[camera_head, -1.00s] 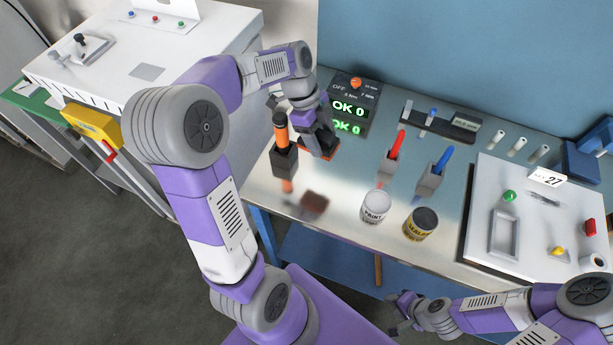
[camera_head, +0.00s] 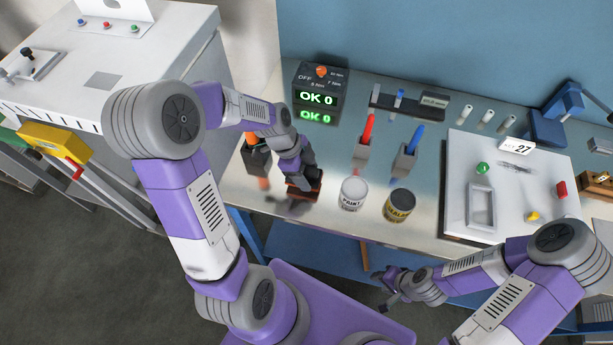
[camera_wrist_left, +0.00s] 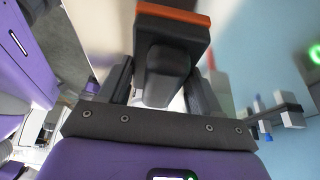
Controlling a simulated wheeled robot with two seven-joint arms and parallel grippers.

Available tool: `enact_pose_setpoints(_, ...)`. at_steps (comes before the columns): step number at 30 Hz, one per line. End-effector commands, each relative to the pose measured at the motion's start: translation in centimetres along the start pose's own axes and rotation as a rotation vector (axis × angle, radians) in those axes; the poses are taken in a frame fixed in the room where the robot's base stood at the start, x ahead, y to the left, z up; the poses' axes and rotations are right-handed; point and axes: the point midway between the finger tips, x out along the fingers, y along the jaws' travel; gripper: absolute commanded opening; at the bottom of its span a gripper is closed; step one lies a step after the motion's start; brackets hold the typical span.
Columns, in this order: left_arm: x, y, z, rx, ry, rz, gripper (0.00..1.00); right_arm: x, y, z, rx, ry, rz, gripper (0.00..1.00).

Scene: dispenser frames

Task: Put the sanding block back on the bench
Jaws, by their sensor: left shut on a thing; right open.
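The sanding block (camera_head: 305,190) is a dark block with an orange-brown base. My left gripper (camera_head: 300,182) is shut on it above the left part of the metal bench (camera_head: 335,222), left of the paint can. The gripper hides part of the block. A dark reflection shows close beneath it; I cannot tell whether it touches the bench. In the left wrist view the block's dark grip (camera_wrist_left: 168,72) sits between the two fingers, with the orange edge beyond. My right gripper (camera_head: 388,290) is open and empty, in front of the bench's front edge.
An orange-handled tool in a dark holder (camera_head: 258,160) stands left of the block. The paint can (camera_head: 353,193) and sealant can (camera_head: 398,205) stand to its right. Red (camera_head: 367,130) and blue (camera_head: 414,138) handled tools stand behind the cans. A display box (camera_head: 318,95) is at the back.

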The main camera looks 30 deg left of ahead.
Motion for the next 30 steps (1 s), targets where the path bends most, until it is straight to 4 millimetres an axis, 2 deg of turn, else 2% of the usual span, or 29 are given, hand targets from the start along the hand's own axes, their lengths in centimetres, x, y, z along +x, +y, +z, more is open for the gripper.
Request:
enact_pose_setpoints(1,1.0,0.1,0.4,-0.003,0.001,0.004,0.35,0.2,0.1,0.0,0.0,0.0,0.0,0.43)
enact_pose_setpoints(4,2.1,0.1,0.8,-0.003,0.001,0.003,0.35,0.4,0.1,0.0,0.0,0.0,0.0,0.43)
enact_pose_setpoints(16,2.5,0.0,1.0,-0.001,0.0,0.0,0.35,0.9,0.3,-0.1,0.0,0.0,0.0,0.43)
enact_pose_setpoints(17,2.4,0.0,1.0,-0.001,0.0,0.001,0.68,0.8,0.3,0.0,0.0,0.0,0.0,0.43)
enact_pose_setpoints(21,2.3,0.0,1.0,-0.001,0.0,0.001,0.89,0.7,0.3,0.0,0.0,0.0,0.0,0.43)
enact_pose_setpoints(30,2.2,0.0,0.9,-0.001,0.0,0.001,0.89,0.6,0.2,0.0,0.0,0.0,0.0,0.43)
